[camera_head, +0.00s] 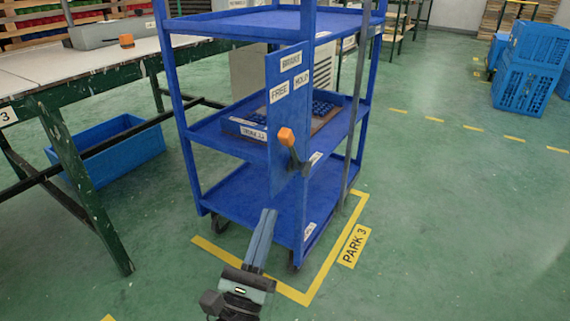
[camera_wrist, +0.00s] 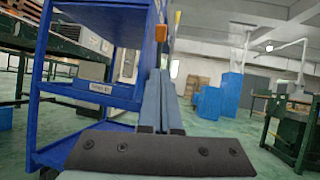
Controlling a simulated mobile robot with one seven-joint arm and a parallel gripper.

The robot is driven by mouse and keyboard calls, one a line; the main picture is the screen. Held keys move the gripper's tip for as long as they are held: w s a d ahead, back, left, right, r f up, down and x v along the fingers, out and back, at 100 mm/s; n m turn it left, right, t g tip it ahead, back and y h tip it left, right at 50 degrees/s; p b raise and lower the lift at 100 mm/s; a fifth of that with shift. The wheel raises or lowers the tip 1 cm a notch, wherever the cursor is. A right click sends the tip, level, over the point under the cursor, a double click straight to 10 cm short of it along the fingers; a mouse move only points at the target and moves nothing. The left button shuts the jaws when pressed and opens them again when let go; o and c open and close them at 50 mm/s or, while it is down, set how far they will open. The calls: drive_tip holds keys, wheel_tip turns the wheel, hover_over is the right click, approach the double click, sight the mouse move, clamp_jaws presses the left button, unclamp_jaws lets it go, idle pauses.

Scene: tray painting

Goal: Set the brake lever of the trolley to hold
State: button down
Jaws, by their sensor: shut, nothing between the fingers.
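The blue trolley (camera_head: 232,207) stands inside a yellow floor outline. Its upright blue brake panel (camera_head: 288,90) carries a BRAKE label, FREE (camera_head: 279,92) at left and HOLD (camera_head: 301,79) at right. The brake lever (camera_head: 293,151) has an orange knob and leans up and left, to the FREE side. In the wrist view the orange knob (camera_wrist: 161,33) shows just above my fingertips. My gripper (camera_head: 268,212) is shut and empty, below and left of the lever and apart from it in the head view. It also shows in the wrist view (camera_wrist: 160,74).
A tray of dark blue parts (camera_head: 323,108) sits on the trolley's middle shelf. A green-legged table (camera_head: 75,165) with a blue bin (camera_head: 120,145) under it stands at left. Blue crates (camera_head: 528,70) stand at the far right. The floor right of the trolley is clear.

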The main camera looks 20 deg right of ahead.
sight(290, 149)
drive_tip(key=b+x, duration=0.3)
drive_tip(key=x, duration=0.9)
drive_tip(key=shift+r, duration=0.15)
